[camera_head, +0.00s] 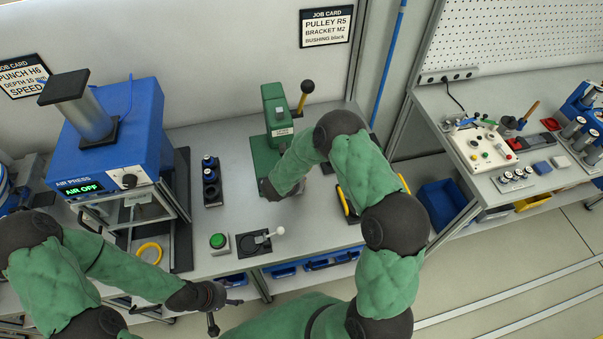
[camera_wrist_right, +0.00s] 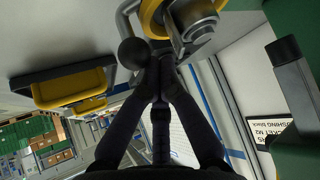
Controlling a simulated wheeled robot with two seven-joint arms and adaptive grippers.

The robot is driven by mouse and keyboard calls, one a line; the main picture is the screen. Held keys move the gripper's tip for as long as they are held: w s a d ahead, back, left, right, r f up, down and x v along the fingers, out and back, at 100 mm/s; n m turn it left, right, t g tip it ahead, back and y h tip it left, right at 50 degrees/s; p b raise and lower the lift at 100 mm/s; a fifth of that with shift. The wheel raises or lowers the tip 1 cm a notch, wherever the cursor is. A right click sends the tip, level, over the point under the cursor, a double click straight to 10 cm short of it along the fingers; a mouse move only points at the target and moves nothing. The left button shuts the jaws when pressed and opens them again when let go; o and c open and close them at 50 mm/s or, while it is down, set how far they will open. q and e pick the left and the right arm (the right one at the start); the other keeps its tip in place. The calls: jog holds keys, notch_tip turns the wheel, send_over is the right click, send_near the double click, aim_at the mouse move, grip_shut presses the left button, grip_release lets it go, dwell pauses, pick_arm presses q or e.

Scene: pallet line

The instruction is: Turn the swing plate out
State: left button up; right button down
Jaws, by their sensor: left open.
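The green press (camera_head: 277,120) stands at the back of the bench, with a dark-knobbed lever (camera_head: 305,92). My right arm covers its front, so I cannot make out a swing plate for certain in the head view. In the right wrist view, a dark ball knob (camera_wrist_right: 134,53) on a curved grey bar sits beside a yellow ring (camera_wrist_right: 154,18) with a grey hub. My right gripper (camera_wrist_right: 160,68) has its fingertips together close beside the knob; contact is unclear. My left gripper (camera_head: 222,308) is open and empty in front of the bench edge.
The blue air press (camera_head: 112,135) stands at the left, its display reading AIR OFF. A green button box (camera_head: 219,243) and a lever box (camera_head: 254,243) sit near the front edge. A yellow-rimmed dark tray (camera_wrist_right: 72,86) shows in the right wrist view.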

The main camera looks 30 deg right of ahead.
jog(key=shift+s+a+m+g+h+p, duration=0.4)
jog(key=shift+s+a+m+g+p, duration=0.35)
jog(key=shift+s+a+m, duration=0.2)
jog(key=shift+s+a+m+g+h+p, duration=0.3)
jog(key=shift+s+a+m+g+p, duration=0.5)
jog(key=shift+a+m, duration=0.4)
jog(key=shift+s+a+m+g, duration=0.35)
jog(key=shift+a+m+g, duration=0.1)
jog(key=shift+a+m, duration=0.2)
jog(key=shift+s+a+m+g, duration=0.35)
jog(key=shift+a+m+g, duration=0.05)
jog(key=shift+a+m, duration=0.2)
jog(key=shift+s+a+m+g, duration=0.2)
jog(key=shift+a+m+g, duration=0.25)
jog(key=shift+a+m, duration=0.2)
jog(key=shift+s+a+m+g, duration=0.15)
jog(key=shift+a+m+g, duration=0.35)
jog(key=shift+a, duration=0.25)
jog(key=shift+s+a+f, duration=0.1)
jog(key=shift+p, duration=0.3)
